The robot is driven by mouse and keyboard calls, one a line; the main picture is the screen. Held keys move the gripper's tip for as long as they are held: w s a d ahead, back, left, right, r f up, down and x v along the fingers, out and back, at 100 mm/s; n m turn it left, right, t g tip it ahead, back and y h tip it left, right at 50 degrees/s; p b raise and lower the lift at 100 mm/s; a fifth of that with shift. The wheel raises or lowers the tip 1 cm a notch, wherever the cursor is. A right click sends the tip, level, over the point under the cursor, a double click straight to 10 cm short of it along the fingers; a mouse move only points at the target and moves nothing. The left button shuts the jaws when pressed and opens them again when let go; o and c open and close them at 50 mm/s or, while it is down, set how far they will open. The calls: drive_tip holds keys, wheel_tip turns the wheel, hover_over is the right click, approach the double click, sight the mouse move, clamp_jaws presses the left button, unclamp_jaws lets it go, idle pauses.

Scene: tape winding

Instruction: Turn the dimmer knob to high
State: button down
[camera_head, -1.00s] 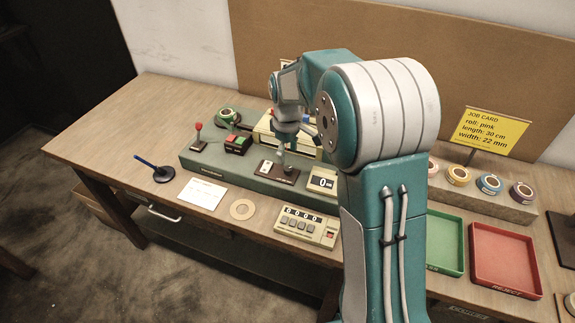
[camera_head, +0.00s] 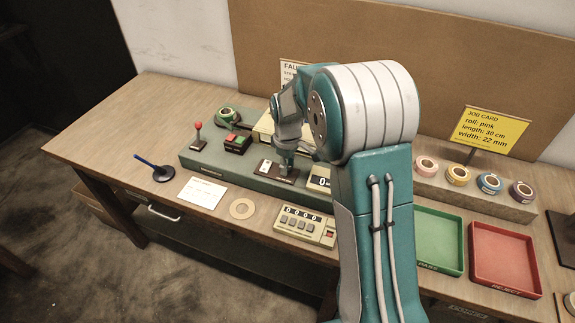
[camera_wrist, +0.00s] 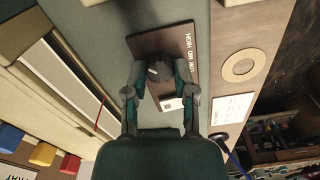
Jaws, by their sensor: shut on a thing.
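In the head view my gripper (camera_head: 286,168) reaches down onto the brown plate (camera_head: 266,174) on the green-grey machine base. There the knob is hidden by the fingers.
A red-topped lever (camera_head: 198,130) and a red-and-green switch box (camera_head: 238,144) stand to the left. A counter with buttons (camera_head: 306,226) lies in front. Green (camera_head: 440,213) and red (camera_head: 507,226) trays are at the right.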

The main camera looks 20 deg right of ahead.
drive_tip(key=shift+f+m, duration=0.1)
drive_tip(key=shift+m, duration=0.3)
drive_tip(key=m, duration=0.3)
drive_tip(key=shift+m, duration=0.3)
drive_tip(key=shift+s+m, duration=0.1)
drive_tip(key=shift+m, duration=2.1)
drive_tip(key=shift+f, duration=0.1)
drive_tip(key=shift+c, duration=2.2)
unclamp_jaws()
